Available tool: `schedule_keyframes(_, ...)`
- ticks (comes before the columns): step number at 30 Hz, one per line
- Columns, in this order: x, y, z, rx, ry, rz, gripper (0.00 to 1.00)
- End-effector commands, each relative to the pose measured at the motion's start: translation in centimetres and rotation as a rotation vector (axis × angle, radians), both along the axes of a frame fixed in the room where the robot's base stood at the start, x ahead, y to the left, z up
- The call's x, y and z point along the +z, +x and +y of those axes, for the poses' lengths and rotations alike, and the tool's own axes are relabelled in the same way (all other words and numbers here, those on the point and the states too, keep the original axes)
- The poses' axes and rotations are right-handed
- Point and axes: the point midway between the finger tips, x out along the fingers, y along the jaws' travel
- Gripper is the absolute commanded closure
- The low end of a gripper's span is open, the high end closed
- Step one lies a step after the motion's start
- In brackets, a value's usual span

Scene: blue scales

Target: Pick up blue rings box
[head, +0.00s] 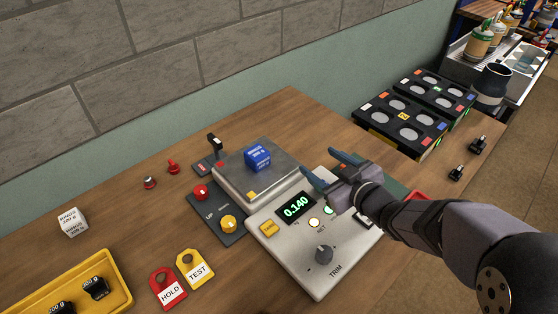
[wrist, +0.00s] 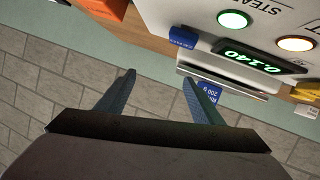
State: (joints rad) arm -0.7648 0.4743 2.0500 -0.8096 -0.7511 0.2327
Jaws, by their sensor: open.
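The blue rings box (head: 257,158) is a small cube with white print, standing on the silver plate (head: 284,180) of the scale. It shows in the wrist view (wrist: 211,90), partly hidden behind the right-hand finger. My gripper (head: 328,168) is open and empty, to the right of the box in the head view and apart from it. In the wrist view my gripper's (wrist: 159,79) two blue-grey fingers are spread, with wall behind the gap.
The scale's panel (head: 285,243) reads 0.140 and has buttons and a TRIM knob. A white box (head: 72,222) and a yellow tray (head: 122,268) with black weights lie left. HOLD (head: 167,289) and TEST (head: 194,270) tags lie in front. A black rack (head: 402,118) stands behind.

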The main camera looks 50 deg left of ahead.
Motion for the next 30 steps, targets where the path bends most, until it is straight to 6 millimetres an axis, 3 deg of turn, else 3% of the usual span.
schedule_keyframes(1,-0.3,-2.4,2.0,0.054,0.051,0.043,0.39)
schedule_keyframes(3,0.0,-5.1,3.8,0.111,0.111,0.1,0.39)
schedule_keyframes(9,0.7,-9.0,6.1,0.195,0.197,0.187,0.39)
schedule_keyframes(30,0.6,-9.5,9.1,0.203,0.206,0.196,0.39)
